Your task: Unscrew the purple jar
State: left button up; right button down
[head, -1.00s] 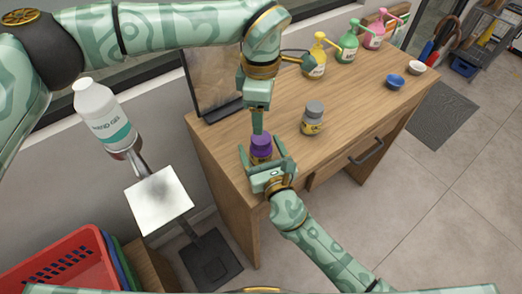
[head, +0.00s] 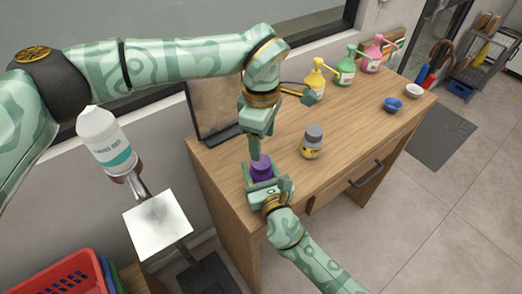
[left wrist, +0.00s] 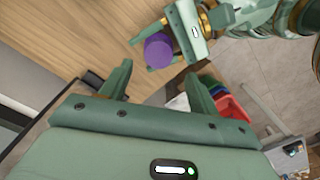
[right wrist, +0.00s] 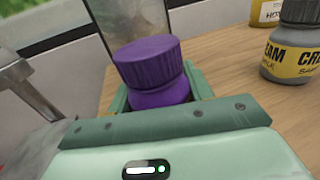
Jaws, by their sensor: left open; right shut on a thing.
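The purple jar (head: 262,170), with its ribbed purple lid, stands upright near the front left corner of the wooden counter. My right gripper (head: 266,183) is shut on the jar's body from the front. In the right wrist view the jar (right wrist: 150,72) sits between the fingers, lid clear above them. My left gripper (head: 256,155) points down just above and behind the lid, open and empty. In the left wrist view the jar (left wrist: 159,50) lies beyond the open fingertips, not between them. The head view partly hides the jar's lower body behind my right gripper.
A grey-lidded cream jar (head: 312,142) stands right of the purple jar. Pump bottles, yellow (head: 317,78), green (head: 346,71) and pink (head: 371,60), stand farther back. A blue bowl (head: 394,104) and a white bowl (head: 414,90) sit at the far right.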

aim_at(261, 161)
pick_arm(q)
jog(key=m, duration=0.7)
jog(key=shift+w+r, duration=0.15)
jog(key=m, duration=0.2)
jog(key=shift+a+m, duration=0.15)
jog(key=shift+m, duration=0.65)
notch_tip(261, 161, down, 8)
jog(key=shift+r, duration=0.1)
